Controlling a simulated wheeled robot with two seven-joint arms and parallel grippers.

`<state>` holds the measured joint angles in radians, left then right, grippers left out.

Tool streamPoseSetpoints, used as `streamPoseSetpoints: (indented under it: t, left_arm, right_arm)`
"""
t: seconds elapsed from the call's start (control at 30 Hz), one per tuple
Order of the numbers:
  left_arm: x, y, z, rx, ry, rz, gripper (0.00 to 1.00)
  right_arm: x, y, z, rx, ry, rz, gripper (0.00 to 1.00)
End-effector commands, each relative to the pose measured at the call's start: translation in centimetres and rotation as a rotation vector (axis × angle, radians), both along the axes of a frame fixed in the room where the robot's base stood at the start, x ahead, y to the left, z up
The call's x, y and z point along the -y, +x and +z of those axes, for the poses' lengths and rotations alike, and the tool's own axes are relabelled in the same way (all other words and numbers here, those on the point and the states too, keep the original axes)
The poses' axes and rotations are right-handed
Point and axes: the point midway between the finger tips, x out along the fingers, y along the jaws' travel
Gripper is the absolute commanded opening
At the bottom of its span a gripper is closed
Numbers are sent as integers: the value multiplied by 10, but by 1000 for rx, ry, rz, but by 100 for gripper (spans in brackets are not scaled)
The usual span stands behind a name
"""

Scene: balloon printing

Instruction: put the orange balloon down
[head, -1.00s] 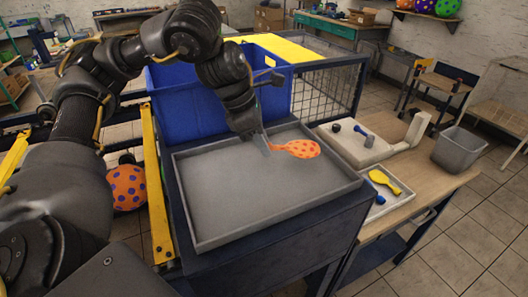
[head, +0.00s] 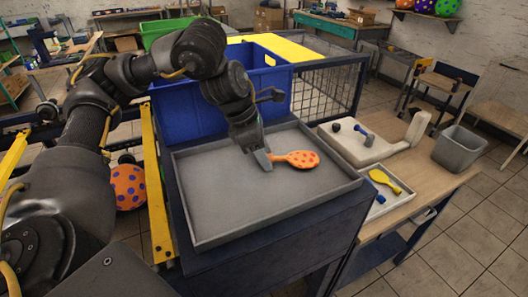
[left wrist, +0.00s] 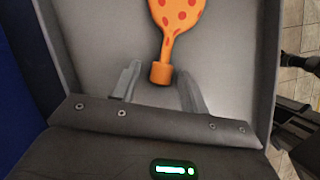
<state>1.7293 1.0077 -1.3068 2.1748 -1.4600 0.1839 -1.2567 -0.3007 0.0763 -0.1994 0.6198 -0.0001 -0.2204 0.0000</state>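The orange balloon (head: 303,159) with red spots appears to lie flat in the grey tray (head: 215,241), toward its back right, with its neck pointing left. My left gripper (head: 262,159) is low over the tray at the neck end. In the left wrist view, the balloon (left wrist: 176,15) shows its body cut off at the top. Its neck end lies between the tips of my left gripper (left wrist: 160,82), with a visible gap on each side, so the fingers are open. My right gripper is not in view.
A blue bin (head: 190,108) stands behind the tray. To the right, a wooden table (head: 440,185) holds a white tray with a yellow balloon (head: 385,181) and a grey bucket (head: 459,148). A spotted orange ball (head: 127,187) is at left. The tray's front is clear.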

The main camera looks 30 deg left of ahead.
Motion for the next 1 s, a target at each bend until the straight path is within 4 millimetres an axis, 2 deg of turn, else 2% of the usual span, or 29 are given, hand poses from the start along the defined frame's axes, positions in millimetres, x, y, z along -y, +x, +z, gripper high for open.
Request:
streamPoseSetpoints:
  t: [0.23,0.37,0.47,0.8,1.0]
  left_arm:
    - [0,0,1,0,0,0,44]
    - [-1,0,8,2,0,1,44]
    - [-5,-3,21,4,1,1,44]
    - [-26,-19,82,5,1,2,44]
    - [-34,-25,106,3,0,1,44]
  right_arm:
    - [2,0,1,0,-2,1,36]
    - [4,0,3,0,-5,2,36]
    - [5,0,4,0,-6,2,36]
    - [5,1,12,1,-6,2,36]
    - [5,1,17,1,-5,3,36]
